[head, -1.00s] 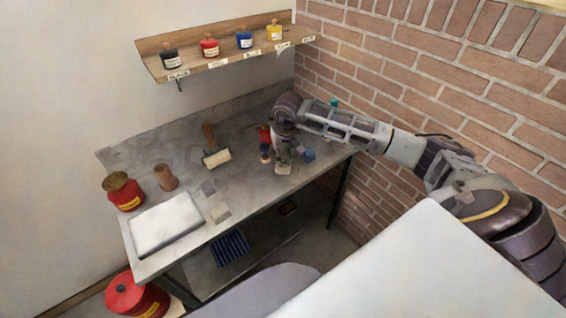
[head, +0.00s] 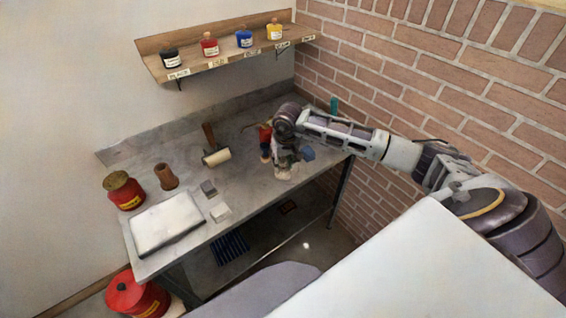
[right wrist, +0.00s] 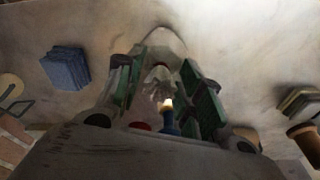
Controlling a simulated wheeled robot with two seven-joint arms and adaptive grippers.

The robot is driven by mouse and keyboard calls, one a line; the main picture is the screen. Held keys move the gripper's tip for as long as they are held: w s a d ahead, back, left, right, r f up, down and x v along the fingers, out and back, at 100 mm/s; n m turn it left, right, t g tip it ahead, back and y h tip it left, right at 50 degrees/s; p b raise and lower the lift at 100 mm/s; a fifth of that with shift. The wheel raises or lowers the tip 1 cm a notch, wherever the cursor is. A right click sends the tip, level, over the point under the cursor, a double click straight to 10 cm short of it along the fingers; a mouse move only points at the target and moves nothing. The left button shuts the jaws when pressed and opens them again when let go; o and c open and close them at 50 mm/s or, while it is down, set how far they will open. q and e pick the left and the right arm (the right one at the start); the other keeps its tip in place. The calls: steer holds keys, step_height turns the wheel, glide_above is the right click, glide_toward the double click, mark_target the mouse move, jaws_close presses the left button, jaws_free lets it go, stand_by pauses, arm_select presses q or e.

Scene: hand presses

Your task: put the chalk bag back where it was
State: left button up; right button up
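The chalk bag (head: 285,173) is a small pale cloth bag on the right part of the grey table, near its front edge. My right gripper (head: 287,155) is over it and partly hides it in the head view. In the right wrist view the bag's gathered neck (right wrist: 160,80) shows between the two green-padded fingers of my right gripper (right wrist: 168,72). The fingers stand apart on either side of the neck, and I see no clear grip on it. My left gripper is not in view.
A blue block-like stack (right wrist: 65,68) lies beside the gripper. A roller (head: 216,157), a brown wooden piece (head: 166,176), a red can (head: 124,190) and a white slab (head: 167,222) are further left. A shelf with ink jars (head: 243,39) hangs above. A brick wall (head: 400,70) bounds the right.

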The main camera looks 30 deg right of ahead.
mark_target(285, 170)
steer(key=shift+r, duration=0.25)
stand_by(0.3)
steer(key=shift+r, duration=0.4)
step_height(285, 170, up, 11)
steer(key=s+b, duration=0.1)
steer(key=s, duration=0.1)
steer(key=shift+a+b, duration=0.15)
steer(key=shift+b, duration=0.15)
steer(key=shift+f, duration=0.1)
stand_by(0.4)
